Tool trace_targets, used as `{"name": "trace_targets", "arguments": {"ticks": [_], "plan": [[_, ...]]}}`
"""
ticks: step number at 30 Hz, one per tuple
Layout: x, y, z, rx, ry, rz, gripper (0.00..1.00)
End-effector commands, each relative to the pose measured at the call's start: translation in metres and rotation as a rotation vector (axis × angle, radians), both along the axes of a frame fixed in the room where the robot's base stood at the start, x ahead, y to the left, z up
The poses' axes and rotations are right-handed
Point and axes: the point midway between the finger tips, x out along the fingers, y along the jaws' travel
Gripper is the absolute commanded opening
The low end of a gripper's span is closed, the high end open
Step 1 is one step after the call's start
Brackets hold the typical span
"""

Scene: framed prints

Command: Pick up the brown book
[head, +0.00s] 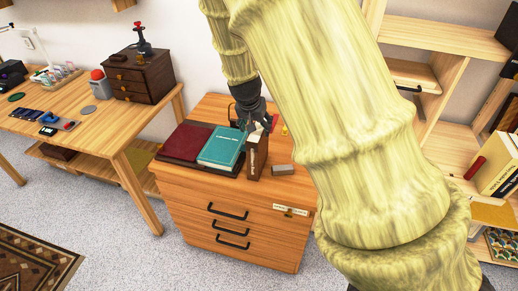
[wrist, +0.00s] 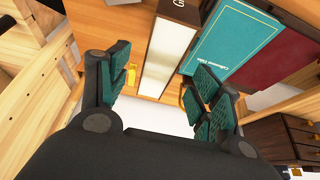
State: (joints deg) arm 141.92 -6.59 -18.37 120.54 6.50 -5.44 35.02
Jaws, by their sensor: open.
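The brown book (head: 252,164) stands upright on top of the wooden drawer cabinet (head: 225,207), right of a teal book. In the wrist view the brown book (wrist: 168,48) shows its pale page edges and a strip of brown cover. My gripper (head: 258,124) is just above and at the far top end of the book in the head view. In the wrist view my gripper (wrist: 160,78) is open, with one teal-padded finger on each side of the book and gaps visible. How deep the fingers reach is hard to tell.
The teal book (head: 222,147) and a dark red book (head: 184,142) lie flat close to the left. A grey block (head: 283,169) lies to the right on the cabinet top. A wooden desk (head: 90,118) stands at left and shelves (head: 455,140) at right.

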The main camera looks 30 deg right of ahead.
Motion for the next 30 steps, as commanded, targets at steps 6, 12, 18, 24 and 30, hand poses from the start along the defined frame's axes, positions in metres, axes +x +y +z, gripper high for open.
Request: {"name": "trace_targets", "arguments": {"ticks": [6,12,18,24,30], "plan": [[0.007,-0.009,-0.023,0.0,0.002,0.001,0.64],[0.01,-0.012,-0.034,-0.001,0.001,0.002,0.64],[0.013,-0.016,-0.041,0.001,0.002,0.001,0.64],[0.021,-0.026,-0.055,0.0,0.001,0.0,0.64],[0.027,-0.032,-0.073,0.0,0.002,0.001,0.64]]}}
